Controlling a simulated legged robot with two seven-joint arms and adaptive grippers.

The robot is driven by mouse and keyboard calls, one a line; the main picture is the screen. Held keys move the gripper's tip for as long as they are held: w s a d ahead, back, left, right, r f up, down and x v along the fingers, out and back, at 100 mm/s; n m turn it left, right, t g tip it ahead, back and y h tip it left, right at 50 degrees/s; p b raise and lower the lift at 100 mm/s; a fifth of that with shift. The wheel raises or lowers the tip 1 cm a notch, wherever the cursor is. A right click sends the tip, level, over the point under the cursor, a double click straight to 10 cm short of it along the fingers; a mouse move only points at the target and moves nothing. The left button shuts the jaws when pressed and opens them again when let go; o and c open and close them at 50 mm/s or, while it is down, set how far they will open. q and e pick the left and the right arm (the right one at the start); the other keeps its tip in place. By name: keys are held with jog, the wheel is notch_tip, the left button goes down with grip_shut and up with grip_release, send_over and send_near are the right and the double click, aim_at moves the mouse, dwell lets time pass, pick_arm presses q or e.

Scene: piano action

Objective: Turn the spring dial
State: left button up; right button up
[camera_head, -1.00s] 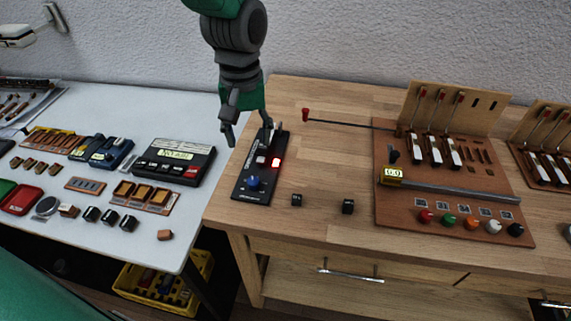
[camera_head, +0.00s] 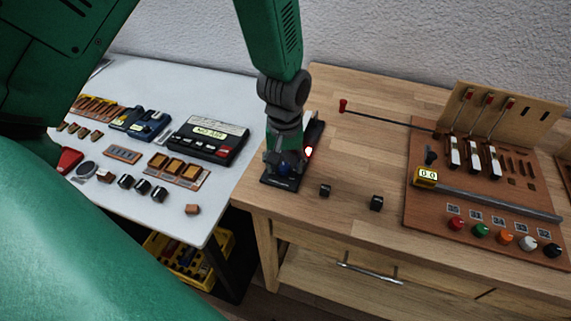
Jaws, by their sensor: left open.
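A narrow black panel (camera_head: 313,133) lies at the left end of the wooden bench, with a lit red light (camera_head: 309,152) on it. A blue dial (camera_head: 284,169) sits at the panel's near end and is mostly hidden. My left gripper (camera_head: 284,168) points down over this near end, its open fingers around or just above the dial. I cannot tell whether they touch it. My right gripper is not in view.
Two small black blocks (camera_head: 350,197) stand right of the panel. A brown board (camera_head: 420,205) with levers, a rod and coloured knobs lies further right. A red-tipped rod (camera_head: 385,118) reaches left from it. The white table (camera_head: 225,185) at left holds several devices.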

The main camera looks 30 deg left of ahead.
pick_arm(q)
jog(key=shift+f, duration=0.2)
jog(key=shift+a, duration=0.15)
jog(key=shift+c, duration=0.8)
grip_shut()
jog(key=shift+r+m+p, duration=0.2)
jog(key=shift+m+p, duration=0.4)
jog(key=shift+p, duration=0.2)
jog(key=shift+f+m+p, duration=0.1)
jog(key=shift+m+p, duration=0.2)
jog(key=shift+m, duration=0.3)
jog(key=shift+f, duration=0.1)
jog(key=shift+o, duration=0.8)
grip_release()
